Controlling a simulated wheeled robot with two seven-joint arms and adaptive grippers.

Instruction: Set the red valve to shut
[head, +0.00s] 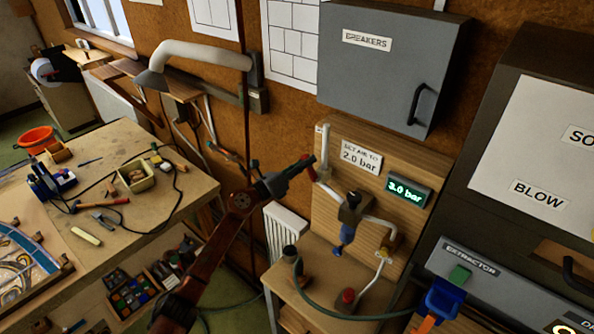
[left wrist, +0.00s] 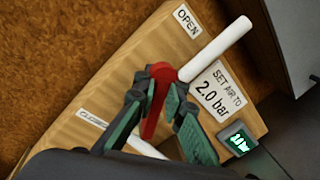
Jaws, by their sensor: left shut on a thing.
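The red valve (head: 309,170) is on the white pipe on the wooden board. In the left wrist view its red lever (left wrist: 158,95) points down from the hub, between the fingers. My left gripper (head: 300,164) is shut on this lever; the fingers hide part of it. The OPEN label (left wrist: 187,20) is above the valve and the CLOSED label (left wrist: 92,118) is to the lower left. The display (head: 407,191) reads 3.0 bar, beside a sign (head: 361,156) saying SET AIR TO 2.0 bar. My right gripper is not in view.
A regulator (head: 353,207) with a blue part below it sits under the sign. A grey breaker box (head: 385,75) juts out above the board. A cluttered workbench (head: 140,220) stands at the left.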

